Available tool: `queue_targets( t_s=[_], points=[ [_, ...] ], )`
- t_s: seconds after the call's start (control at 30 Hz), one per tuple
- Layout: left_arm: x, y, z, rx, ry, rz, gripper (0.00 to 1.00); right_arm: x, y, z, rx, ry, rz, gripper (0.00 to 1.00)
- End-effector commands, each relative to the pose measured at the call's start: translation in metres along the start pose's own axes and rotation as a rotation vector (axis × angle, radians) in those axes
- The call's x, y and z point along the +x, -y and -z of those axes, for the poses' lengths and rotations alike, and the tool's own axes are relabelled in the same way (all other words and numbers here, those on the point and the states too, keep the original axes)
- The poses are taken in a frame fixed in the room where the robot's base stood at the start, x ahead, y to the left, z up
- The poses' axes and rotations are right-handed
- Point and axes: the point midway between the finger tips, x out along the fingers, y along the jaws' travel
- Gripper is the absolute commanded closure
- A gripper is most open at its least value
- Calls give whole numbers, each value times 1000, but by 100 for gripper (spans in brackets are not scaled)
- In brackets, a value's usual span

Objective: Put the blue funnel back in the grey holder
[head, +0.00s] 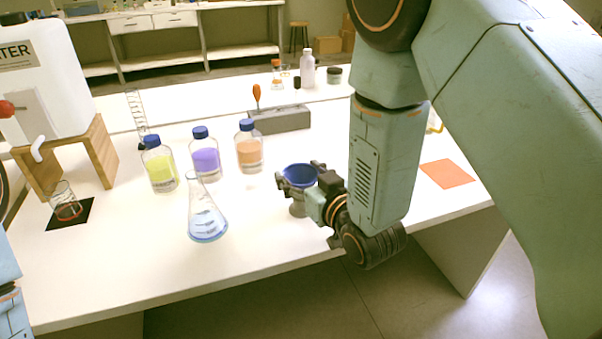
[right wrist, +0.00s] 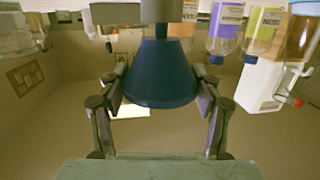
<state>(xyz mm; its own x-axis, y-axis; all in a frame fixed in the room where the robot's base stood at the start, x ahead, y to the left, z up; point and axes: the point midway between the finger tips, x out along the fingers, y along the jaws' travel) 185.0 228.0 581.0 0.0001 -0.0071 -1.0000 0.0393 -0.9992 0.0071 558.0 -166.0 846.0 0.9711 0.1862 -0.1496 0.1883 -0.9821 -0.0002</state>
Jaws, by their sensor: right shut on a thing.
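The blue funnel (head: 300,173) has its wide mouth up in the head view. My right gripper (head: 301,180) is shut on it above the front part of the table. The upside-down right wrist view shows the funnel's cone (right wrist: 158,75) between the fingers of the right gripper (right wrist: 160,90). A long grey block, which looks like the grey holder (head: 285,120), lies farther back, with an orange-handled tool (head: 256,94) standing at its left end. A grey part shows just below the funnel; I cannot tell what it is. My left gripper is not in view.
Bottles with yellow (head: 161,170), purple (head: 206,158) and orange (head: 249,152) contents stand left of the funnel. A conical flask (head: 207,220) stands near the front. A white tank (head: 45,85) is on a wooden stand. An orange mat (head: 446,174) lies at right.

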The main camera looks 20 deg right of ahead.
Motion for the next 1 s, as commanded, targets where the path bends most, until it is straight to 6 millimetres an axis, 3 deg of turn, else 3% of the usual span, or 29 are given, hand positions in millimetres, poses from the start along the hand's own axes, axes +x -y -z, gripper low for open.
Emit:
queue_targets(
  t_s=[0.57,0.6,0.87,1.0],
  points=[
    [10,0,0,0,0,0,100,2,0,-13,0,-1,0,59],
    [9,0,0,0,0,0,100,2,0,-12,0,-1,0,32],
    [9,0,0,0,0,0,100,2,0,-12,0,-1,0,10],
    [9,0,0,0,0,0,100,2,0,-12,0,0,0,8]
  ],
)
